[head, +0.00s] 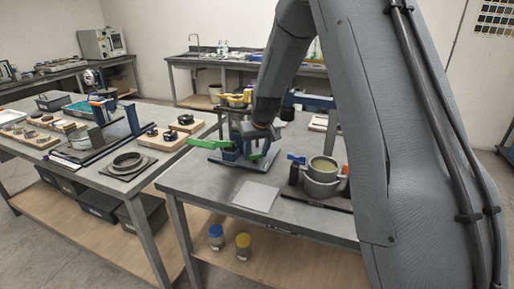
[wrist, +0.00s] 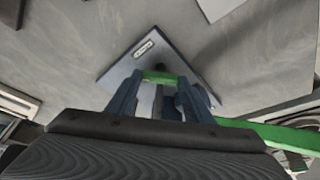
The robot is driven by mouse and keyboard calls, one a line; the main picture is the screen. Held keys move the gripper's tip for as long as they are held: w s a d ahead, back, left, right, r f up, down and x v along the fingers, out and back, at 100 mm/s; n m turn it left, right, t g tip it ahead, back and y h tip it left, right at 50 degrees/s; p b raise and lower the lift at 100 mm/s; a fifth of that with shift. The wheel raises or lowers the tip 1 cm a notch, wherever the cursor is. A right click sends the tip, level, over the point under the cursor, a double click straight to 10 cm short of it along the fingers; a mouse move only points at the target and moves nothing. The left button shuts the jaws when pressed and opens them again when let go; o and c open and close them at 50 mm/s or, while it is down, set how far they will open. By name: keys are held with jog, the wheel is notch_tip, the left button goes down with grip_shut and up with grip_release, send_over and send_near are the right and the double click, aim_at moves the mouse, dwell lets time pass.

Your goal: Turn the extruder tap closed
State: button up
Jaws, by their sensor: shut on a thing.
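The extruder tap is a green lever (head: 207,145) on a small stand with a blue-grey base plate (head: 215,160) on the near bench. The long green arm sticks out to the left in the head view. In the wrist view the long green arm (wrist: 275,134) runs to the right, and a short green piece (wrist: 160,76) shows at my fingertips. My gripper (wrist: 161,88) points down over the labelled plate (wrist: 130,60) and is shut on the green tap. My wrist and fingers hide much of the stand and the tap's pivot.
A grey pot (head: 321,180) with a blue-handled part (head: 296,158) stands to the right on the bench. A light flat plate (head: 256,196) lies in front. The left bench (head: 120,185) holds rings and trays. Two jars (head: 243,245) stand on the lower shelf.

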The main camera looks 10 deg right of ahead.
jog(key=shift+a+m+h, duration=0.15)
jog(key=shift+m+h, duration=0.15)
jog(key=shift+m, duration=0.5)
jog(key=shift+w+a+f+m+h+b, duration=0.1)
jog(key=shift+m+h+b, duration=0.4)
jog(key=shift+m+b, duration=0.45)
jog(key=m+h+b, duration=0.1)
jog(key=m+b, duration=0.2)
jog(key=shift+a+g, duration=0.1)
jog(key=shift+g, duration=0.2)
jog(key=shift+m+b, duration=0.75)
jog(key=shift+b, duration=0.3)
jog(key=o, duration=1)
jog(key=shift+h, duration=0.3)
jog(key=shift+o, duration=0.2)
jog(key=shift+r, duration=0.2)
jog(key=b+v, duration=0.1)
jog(key=v, duration=0.6)
jog(key=shift+r, duration=0.3)
